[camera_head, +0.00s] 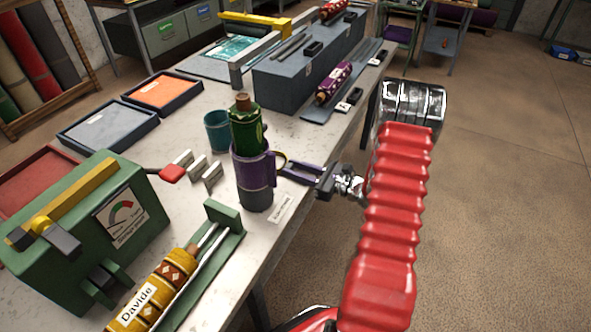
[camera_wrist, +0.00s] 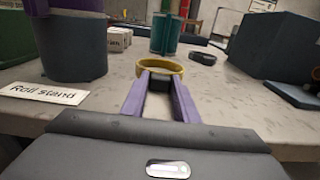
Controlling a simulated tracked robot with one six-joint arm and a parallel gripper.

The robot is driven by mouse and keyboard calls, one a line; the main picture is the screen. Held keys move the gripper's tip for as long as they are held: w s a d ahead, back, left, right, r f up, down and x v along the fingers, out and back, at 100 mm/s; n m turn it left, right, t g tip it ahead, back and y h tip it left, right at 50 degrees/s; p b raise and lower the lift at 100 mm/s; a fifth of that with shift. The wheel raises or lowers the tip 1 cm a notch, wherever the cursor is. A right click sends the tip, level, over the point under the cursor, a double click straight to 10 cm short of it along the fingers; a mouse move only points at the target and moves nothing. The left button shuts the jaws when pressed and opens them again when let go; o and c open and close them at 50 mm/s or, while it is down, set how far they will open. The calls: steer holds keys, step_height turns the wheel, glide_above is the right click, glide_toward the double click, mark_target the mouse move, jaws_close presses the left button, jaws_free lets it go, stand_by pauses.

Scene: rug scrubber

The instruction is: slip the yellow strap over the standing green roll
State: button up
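The green roll (camera_head: 245,128) stands upright, with a brown knob on top, in a purple and grey stand (camera_head: 257,172). In the wrist view, only the lower part of the stand (camera_wrist: 75,50) shows at the left; the roll's top is out of frame. My gripper (camera_head: 291,166) reaches in from the right, beside the stand and below the roll's top. In the wrist view its purple fingers (camera_wrist: 160,85) close on a dark piece of the yellow strap (camera_wrist: 172,67). The strap is a loop lying roughly flat beyond the fingertips, apart from the roll; the stand partly hides it in the head view.
A teal cup (camera_head: 216,131) stands behind the roll, with white blocks (camera_head: 195,168) to the left. A "Roll stand" label (camera_wrist: 45,93) lies before the stand. A green gauge machine (camera_head: 85,225) and a grey block (camera_head: 300,70) flank the area. Bare tabletop lies under my gripper.

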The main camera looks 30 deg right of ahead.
jaws_close()
steer(key=shift+r, duration=2.5)
